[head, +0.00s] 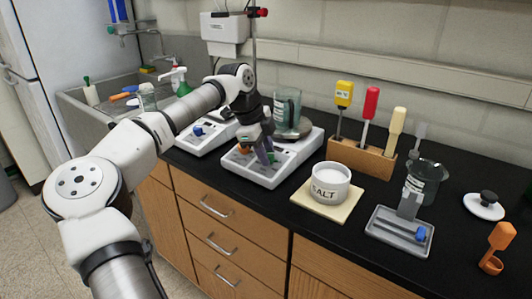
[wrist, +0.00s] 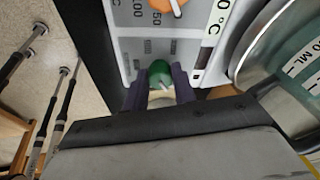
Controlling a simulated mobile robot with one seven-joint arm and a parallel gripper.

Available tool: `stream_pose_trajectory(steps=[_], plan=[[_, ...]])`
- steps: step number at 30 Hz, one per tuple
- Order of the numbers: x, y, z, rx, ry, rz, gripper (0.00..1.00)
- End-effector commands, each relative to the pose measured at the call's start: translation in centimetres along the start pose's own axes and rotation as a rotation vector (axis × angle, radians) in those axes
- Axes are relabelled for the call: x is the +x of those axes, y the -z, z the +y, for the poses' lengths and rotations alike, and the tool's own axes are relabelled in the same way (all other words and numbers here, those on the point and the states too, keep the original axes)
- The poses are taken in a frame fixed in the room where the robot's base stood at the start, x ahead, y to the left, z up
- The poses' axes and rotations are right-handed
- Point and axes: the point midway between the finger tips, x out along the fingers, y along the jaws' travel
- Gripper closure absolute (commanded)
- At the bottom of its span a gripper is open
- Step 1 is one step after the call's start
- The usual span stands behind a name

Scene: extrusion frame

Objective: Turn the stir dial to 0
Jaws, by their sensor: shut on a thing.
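The stirring hot plate (head: 262,175) is a white unit on the black bench, with a glass beaker (head: 288,108) on its round plate. Its front panel shows in the wrist view (wrist: 128,42). A green dial (wrist: 159,71), apparently the stir dial, has a light pointer mark angled toward the lower right of that view. My gripper (wrist: 160,88) has its dark purple fingers on both sides of this dial and is shut on it. An orange dial (wrist: 176,5) sits beside temperature markings. In the head view my gripper (head: 264,158) is over the panel and hides the green dial.
A second white device (head: 205,132) with a blue knob stands close on the left. The beaker also shows close by in the wrist view (wrist: 285,65).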

Motion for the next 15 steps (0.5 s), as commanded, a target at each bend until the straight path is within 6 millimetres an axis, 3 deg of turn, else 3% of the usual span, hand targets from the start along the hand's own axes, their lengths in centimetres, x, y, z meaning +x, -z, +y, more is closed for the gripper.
stream_pose_trajectory(steps=[11,12,15], plan=[[-0.18,-0.08,-0.10,-0.006,0.006,-0.002,0.96],[-0.17,-0.08,-0.10,-0.006,0.006,-0.002,0.70],[-0.14,-0.06,-0.07,-0.006,0.004,-0.001,0.57]])
